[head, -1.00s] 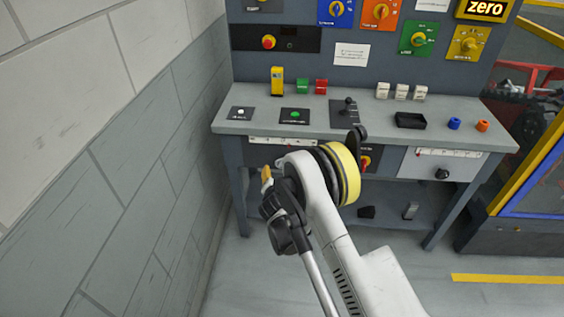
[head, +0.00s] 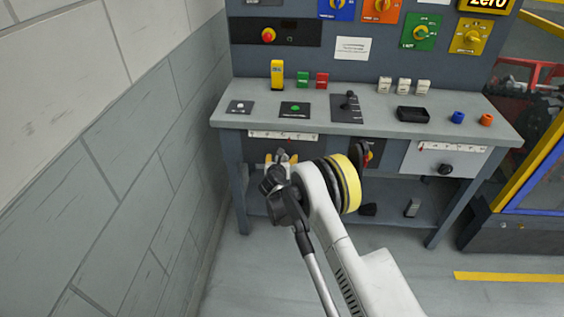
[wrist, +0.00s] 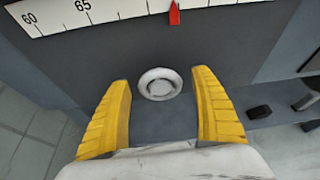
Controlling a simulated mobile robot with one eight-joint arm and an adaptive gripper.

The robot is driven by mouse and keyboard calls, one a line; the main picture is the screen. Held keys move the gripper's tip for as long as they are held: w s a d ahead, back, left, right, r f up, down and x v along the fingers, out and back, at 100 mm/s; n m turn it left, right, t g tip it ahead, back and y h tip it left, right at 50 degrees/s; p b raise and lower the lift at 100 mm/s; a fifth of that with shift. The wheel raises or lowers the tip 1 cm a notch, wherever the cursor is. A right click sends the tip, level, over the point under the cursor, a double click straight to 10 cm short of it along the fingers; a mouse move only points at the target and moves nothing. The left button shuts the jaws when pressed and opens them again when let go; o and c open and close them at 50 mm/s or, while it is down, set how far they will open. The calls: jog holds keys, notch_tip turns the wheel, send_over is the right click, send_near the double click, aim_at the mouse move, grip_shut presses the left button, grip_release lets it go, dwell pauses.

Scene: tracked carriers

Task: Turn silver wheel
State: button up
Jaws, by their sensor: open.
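The silver wheel (wrist: 160,84) is a small round pale knob on the dark front panel in the wrist view. It sits below a white scale (wrist: 110,14) with a red pointer (wrist: 174,14). My gripper (wrist: 161,88) is open, with one yellow finger on each side of the wheel. Gaps show between the fingers and the wheel, and nothing is held. In the head view my gripper (head: 281,158) is at the bench front, just under the left scale (head: 275,136). The wheel cannot be made out there behind my gripper and wrist.
The bench top (head: 215,118) holds a lever panel (head: 346,108), a black tray (head: 412,114) and small coloured blocks. A second scale (head: 460,148) with a black knob (head: 445,169) is at the right. A block wall (head: 110,160) stands close on the left.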

jog(key=shift+w, duration=0.2)
jog(key=c, duration=1.2)
jog(key=m+y, duration=0.1)
jog(key=m, duration=0.1)
jog(key=m+y, duration=0.1)
jog(key=m, duration=0.1)
jog(key=shift+d+y, duration=0.2)
jog(key=shift+y, duration=0.2)
jog(key=m+y, duration=0.1)
jog(key=m, duration=0.1)
jog(key=m+t+y, duration=0.1)
jog(key=m, duration=0.1)
jog(key=shift+f+m+t+y, duration=0.15)
jog(key=shift+m+t+y, duration=0.15)
jog(key=shift+y, duration=0.1)
